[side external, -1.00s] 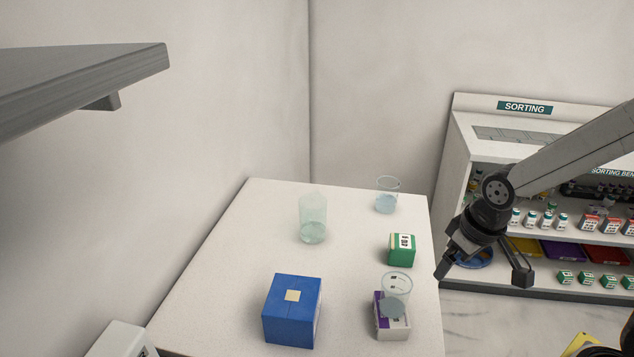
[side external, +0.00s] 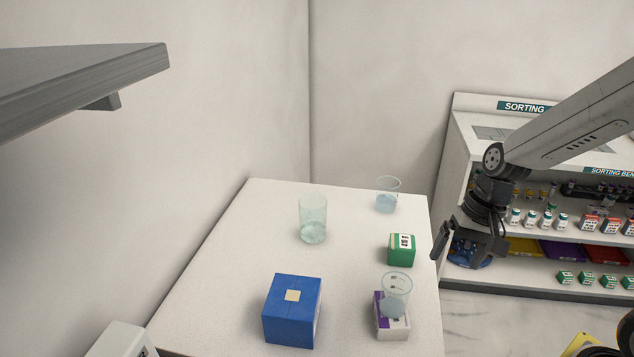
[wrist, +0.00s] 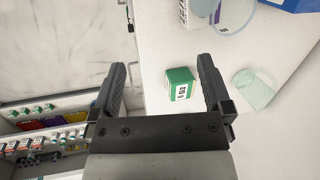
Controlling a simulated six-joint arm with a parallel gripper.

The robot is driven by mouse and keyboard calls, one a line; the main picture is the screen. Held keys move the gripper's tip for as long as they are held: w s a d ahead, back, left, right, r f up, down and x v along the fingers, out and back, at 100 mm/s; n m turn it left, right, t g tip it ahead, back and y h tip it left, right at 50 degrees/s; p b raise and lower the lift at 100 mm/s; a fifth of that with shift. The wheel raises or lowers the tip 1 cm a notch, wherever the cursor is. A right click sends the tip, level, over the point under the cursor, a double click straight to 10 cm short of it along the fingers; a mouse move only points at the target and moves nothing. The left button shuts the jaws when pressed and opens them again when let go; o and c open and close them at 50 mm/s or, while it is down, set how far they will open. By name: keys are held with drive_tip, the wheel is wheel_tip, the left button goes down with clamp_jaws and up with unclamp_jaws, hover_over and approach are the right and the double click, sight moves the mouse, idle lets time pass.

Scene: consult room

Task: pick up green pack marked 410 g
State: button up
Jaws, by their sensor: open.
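The green pack (side external: 402,251) with a white label stands on the white table near its right edge. Dark marks show on the label but are too small to read surely. It also shows in the wrist view (wrist: 179,84), between my two fingers in the picture and nearer the right one. My gripper (side external: 468,245) is open and empty, to the right of the pack and past the table's right edge in the side view. In the wrist view my gripper (wrist: 162,66) has its fingers wide apart, touching nothing.
On the table (side external: 255,235), a glass beaker (side external: 387,195) stands behind the pack and another glass (side external: 313,220) to its left. In front, a glass (side external: 396,290) overlaps a purple-and-white box (side external: 394,330). A blue box (side external: 291,310) stands front left. A sorting shelf (side external: 462,150) is behind my arm.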

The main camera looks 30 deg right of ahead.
drive_tip(key=w+d+r+m+t+y, duration=0.2)
drive_tip(key=w+d+m+t+y, duration=0.65)
drive_tip(key=m, duration=1.15)
drive_tip(key=h, duration=0.2)
approach(401, 250)
drive_tip(key=shift+n+y, duration=0.25)
drive_tip(key=shift+n, duration=0.05)
drive_tip(key=w+f, duration=0.1)
drive_tip(key=w+d+f, duration=0.1)
drive_tip(key=w, duration=0.1)
drive_tip(key=shift+w+d+f, duration=0.15)
drive_tip(key=shift+d+f, duration=0.05)
drive_tip(key=shift+f, duration=0.7)
drive_tip(key=shift+x, duration=1.35)
drive_tip(key=shift+x, duration=2.6)
drive_tip(key=shift+a, duration=0.1)
